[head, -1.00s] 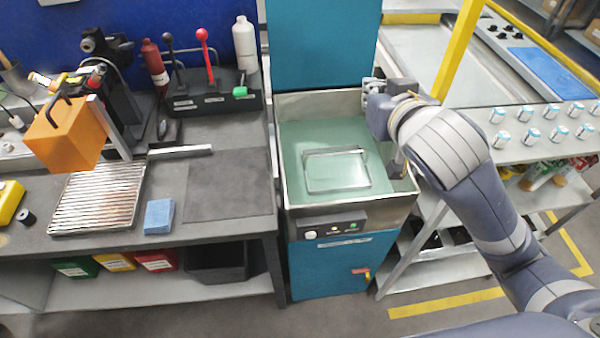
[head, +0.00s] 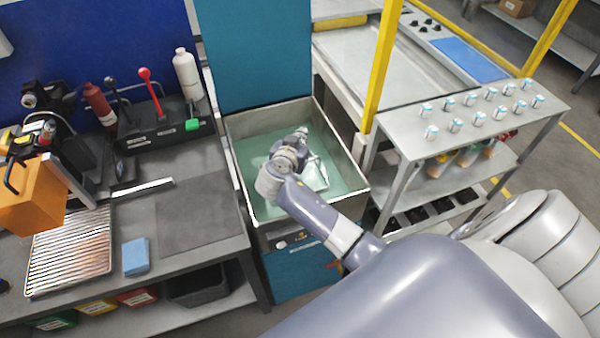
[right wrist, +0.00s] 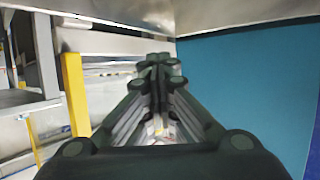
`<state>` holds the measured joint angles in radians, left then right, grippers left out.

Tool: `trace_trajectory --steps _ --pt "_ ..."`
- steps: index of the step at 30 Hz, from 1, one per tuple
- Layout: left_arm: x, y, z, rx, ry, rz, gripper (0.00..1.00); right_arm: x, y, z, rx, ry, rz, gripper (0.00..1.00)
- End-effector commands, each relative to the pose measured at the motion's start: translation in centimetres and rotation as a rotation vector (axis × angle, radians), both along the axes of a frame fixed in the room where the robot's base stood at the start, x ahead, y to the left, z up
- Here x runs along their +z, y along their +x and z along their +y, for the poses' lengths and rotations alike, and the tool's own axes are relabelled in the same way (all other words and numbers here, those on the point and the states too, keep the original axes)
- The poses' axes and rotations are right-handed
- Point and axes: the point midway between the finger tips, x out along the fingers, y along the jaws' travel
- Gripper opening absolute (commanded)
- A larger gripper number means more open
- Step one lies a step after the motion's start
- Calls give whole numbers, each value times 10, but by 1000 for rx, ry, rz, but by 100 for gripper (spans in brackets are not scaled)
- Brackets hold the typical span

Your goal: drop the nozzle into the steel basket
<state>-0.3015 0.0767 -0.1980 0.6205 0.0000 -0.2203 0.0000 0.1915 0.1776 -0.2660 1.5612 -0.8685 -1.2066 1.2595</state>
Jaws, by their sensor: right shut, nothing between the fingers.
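The steel basket (head: 315,172) lies in the green liquid of the open tank, and my right arm covers part of it. My right gripper (head: 302,133) is over the tank, near the basket's back left side in the head view. In the right wrist view its fingers (right wrist: 158,72) are closed together with nothing between them. I cannot make out a nozzle in either view. My left gripper is not in view.
The tank's steel rim (head: 345,165) surrounds the gripper, with a teal panel (head: 255,55) behind. A workbench (head: 205,205) with levers and bottles stands left. A steel shelf (head: 400,125) with several small cans and a yellow post (head: 380,70) stand right.

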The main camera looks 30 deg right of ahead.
Motion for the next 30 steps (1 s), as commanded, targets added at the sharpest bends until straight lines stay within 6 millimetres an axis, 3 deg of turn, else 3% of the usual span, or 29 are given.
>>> trace_trajectory --steps 12,26,29,30 --pt "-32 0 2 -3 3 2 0 -49 0 0 1 -2 2 0" --pt "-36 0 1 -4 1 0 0 -55 0 0 2 -1 1 0" --pt "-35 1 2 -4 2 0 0 -55 0 0 1 -1 1 21" --pt "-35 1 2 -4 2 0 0 -55 0 0 1 -1 1 22"
